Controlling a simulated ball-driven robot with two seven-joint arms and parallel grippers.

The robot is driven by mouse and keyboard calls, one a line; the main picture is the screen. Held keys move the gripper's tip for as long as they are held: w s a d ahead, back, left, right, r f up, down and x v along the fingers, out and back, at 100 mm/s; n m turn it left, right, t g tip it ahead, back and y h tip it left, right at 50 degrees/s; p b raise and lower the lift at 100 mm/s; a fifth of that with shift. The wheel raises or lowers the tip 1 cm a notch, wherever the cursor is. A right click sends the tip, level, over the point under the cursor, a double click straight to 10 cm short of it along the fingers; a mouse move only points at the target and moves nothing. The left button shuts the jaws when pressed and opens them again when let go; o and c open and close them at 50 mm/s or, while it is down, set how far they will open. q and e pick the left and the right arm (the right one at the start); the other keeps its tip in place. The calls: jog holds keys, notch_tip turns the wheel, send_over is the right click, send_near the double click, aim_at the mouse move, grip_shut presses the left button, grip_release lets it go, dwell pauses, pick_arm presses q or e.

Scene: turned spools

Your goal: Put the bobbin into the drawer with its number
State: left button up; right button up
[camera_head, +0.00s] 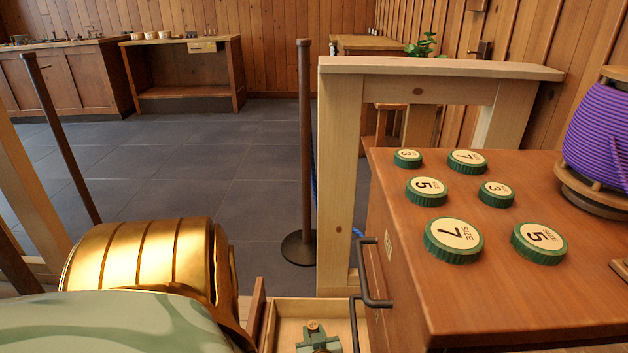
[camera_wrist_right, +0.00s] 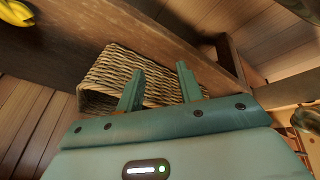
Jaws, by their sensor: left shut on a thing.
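An open drawer (camera_head: 284,306) with pale wooden walls juts out at the bottom of the head view, beside a brown wooden chest (camera_head: 480,305). My left gripper (camera_head: 317,343) is low over or inside this drawer, partly cut off by the frame edge. It is shut on a small wooden piece, seemingly the bobbin (camera_head: 314,327), whose round end shows between the green fingers. I cannot see a number on it, nor whether it touches the drawer floor. My right gripper (camera_wrist_right: 160,88) is open and empty in the right wrist view, its fingers apart before a wicker basket.
Several green-rimmed discs numbered 3, 5 and 7 (camera_head: 454,239) lie on the chest top. A large purple spool (camera_head: 600,135) stands at its right. Dark handles (camera_head: 375,280) project from the chest front. The wicker basket (camera_wrist_right: 105,72) lies beyond my right fingers. A post (camera_head: 305,150) stands behind.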

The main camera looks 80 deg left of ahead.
pick_arm(q)
jog(key=shift+s+f, duration=0.1)
jog(key=shift+f, duration=0.1)
pick_arm(e)
jog(key=shift+s+d+f, duration=0.1)
jog(key=shift+s, duration=0.05)
pick_arm(q)
jog(key=o, duration=0.9)
jog(key=shift+o, duration=0.2)
jog(key=shift+s, duration=0.1)
jog(key=shift+f, duration=0.1)
jog(key=shift+r, duration=0.2)
pick_arm(e)
jog(key=shift+w, duration=0.2)
pick_arm(q)
jog(key=shift+r, duration=0.3)
jog(key=w+p+v, duration=0.1)
jog(key=p+v, duration=0.2)
jog(key=v, duration=0.9)
jog(key=shift+s+p, duration=0.3)
pick_arm(e)
jog(key=s+d+f+n+g+h, duration=0.1)
jog(key=s+d+f+g+h, duration=0.1)
jog(key=s+d, duration=0.2)
jog(key=shift+s, duration=0.5)
pick_arm(q)
jog(key=shift+r, duration=0.1)
pick_arm(e)
jog(key=shift+d, duration=0.1)
